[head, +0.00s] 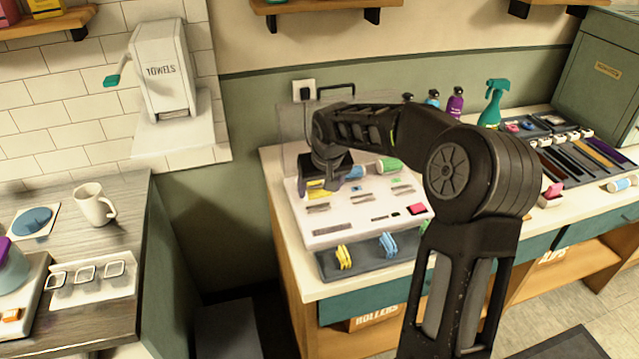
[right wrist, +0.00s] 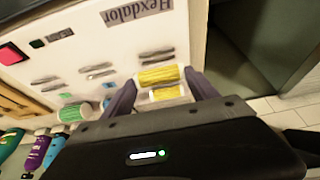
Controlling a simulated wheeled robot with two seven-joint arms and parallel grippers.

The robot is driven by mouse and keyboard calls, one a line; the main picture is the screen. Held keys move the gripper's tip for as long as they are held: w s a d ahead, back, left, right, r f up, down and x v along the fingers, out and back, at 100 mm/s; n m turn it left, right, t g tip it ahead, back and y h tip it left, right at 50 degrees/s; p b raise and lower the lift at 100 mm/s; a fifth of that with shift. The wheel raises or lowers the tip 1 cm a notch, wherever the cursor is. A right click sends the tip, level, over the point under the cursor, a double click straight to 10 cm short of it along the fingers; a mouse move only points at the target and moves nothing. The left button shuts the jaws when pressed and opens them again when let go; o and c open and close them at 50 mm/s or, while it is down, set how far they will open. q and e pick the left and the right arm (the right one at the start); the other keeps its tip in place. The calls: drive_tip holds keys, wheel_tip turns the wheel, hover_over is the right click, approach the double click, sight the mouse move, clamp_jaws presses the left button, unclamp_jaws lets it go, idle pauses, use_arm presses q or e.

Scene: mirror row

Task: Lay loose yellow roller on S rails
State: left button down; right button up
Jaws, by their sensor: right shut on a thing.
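The yellow roller (right wrist: 157,75) is between the fingertips of my right gripper (right wrist: 163,78), which is shut on it, over the pale panel (right wrist: 75,35). A second yellow patch (right wrist: 166,93) shows just below it in the right wrist view; I cannot tell whether it is part of the roller. A pair of grey rails (right wrist: 155,55) lies close above the roller in that view. In the head view the right gripper (head: 322,186) is over the panel's left part, beyond the left rails (head: 318,207). No S marking is legible. The left gripper is not in view.
More rail pairs lie at the panel's middle (head: 360,197) and right (head: 402,189). A green roller (head: 388,165) and a blue roller (head: 355,172) are at its back. A grey tray (head: 365,256) with yellow and blue items stands in front. Bottles (head: 455,103) stand behind.

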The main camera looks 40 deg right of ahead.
sight(320, 195)
drive_tip(key=shift+f+b, duration=0.9)
drive_tip(key=shift+f, duration=0.5)
drive_tip(key=shift+f+b, duration=0.2)
drive_tip(key=shift+b, duration=0.15)
idle(0.5)
drive_tip(key=o, duration=1.4)
drive_tip(key=shift+o, duration=0.7)
drive_tip(key=shift+r+p, duration=2.35)
drive_tip(key=shift+r, duration=1.2)
